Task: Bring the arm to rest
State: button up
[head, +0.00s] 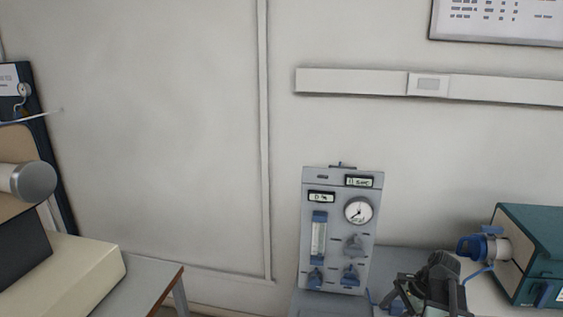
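My gripper (432,290) shows as a dark grey shape at the bottom edge, right of centre, in the head view. It is in front of the bench on the right. Its lower part and most of the arm are cut off by the frame. The fingers are too small and dark to tell whether they are open or shut, and I see no object clearly held in them.
A grey gas panel (334,232) with a round gauge and blue knobs stands left of my gripper. A teal box (533,250) with a blue-and-white fitting is to its right. A cream unit (75,280) sits on a table (150,285) at left. The floor between is mostly hidden.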

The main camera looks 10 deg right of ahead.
jog(key=a+n+g+h, duration=0.1)
jog(key=a+n, duration=0.3)
jog(key=a, duration=0.5)
jog(key=a+f+n+h, duration=0.1)
jog(key=a+n, duration=0.3)
jog(key=a, duration=0.5)
jog(key=a+n+g+h, duration=0.1)
jog(key=a+n, duration=0.3)
jog(key=a, duration=0.5)
jog(key=shift+a+f+g, duration=0.2)
jog(key=shift+f+g, duration=0.1)
jog(key=d+n, duration=0.1)
jog(key=d+n+h, duration=0.1)
jog(key=n, duration=0.1)
jog(key=shift+s+d+f, duration=0.1)
jog(key=shift+s+d, duration=0.05)
jog(key=shift+s, duration=0.25)
jog(key=shift+w+d+n, duration=0.1)
jog(key=shift+d+n, duration=0.3)
jog(key=shift+n, duration=0.4)
